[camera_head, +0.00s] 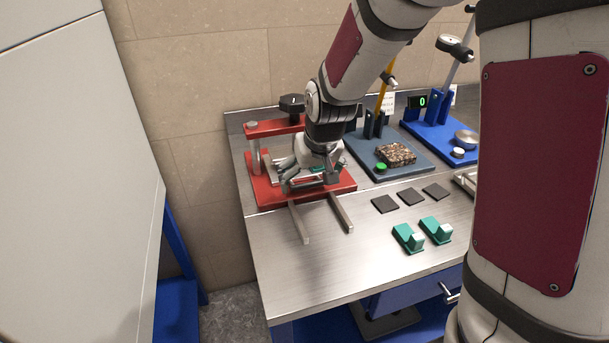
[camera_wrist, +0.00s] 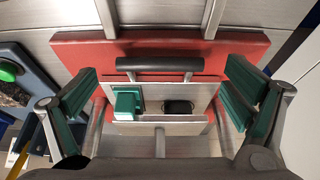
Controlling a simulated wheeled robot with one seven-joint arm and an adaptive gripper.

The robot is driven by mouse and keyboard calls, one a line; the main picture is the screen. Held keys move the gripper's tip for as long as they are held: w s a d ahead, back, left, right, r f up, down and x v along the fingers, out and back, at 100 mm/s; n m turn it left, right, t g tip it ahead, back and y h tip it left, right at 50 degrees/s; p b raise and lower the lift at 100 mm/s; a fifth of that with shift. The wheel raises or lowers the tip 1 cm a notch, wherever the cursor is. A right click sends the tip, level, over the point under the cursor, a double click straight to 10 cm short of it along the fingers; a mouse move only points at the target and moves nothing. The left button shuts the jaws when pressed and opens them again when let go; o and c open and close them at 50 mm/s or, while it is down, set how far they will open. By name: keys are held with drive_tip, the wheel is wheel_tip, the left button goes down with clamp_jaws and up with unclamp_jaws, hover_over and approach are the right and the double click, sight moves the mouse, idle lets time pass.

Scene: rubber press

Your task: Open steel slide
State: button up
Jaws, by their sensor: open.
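The steel slide (camera_wrist: 203,92) is a flat plate with a black bar handle (camera_wrist: 160,63) along one edge, in the wrist view. It lies over the red press base (camera_wrist: 240,48), between the press's two rails (camera_head: 300,222), which stick out over the bench front in the head view. A green block (camera_wrist: 128,104) and a small black piece (camera_wrist: 178,106) sit on the slide. My gripper (camera_head: 310,181) is over the front of the red press. Its green-padded fingers (camera_wrist: 163,76) are spread wide, one on each side of the slide and handle, with nothing between them gripped.
Right of the press stand a dark-based device (camera_head: 358,150) with a speckled block (camera_head: 396,154) and a blue-based gauge stand (camera_head: 425,136). Several dark squares (camera_head: 411,197) and two green blocks (camera_head: 408,238) lie on the bench. The bench's front left (camera_head: 290,270) is clear.

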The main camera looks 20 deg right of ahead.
drive_tip(key=shift+w+f, duration=0.2)
drive_tip(key=shift+f, duration=0.35)
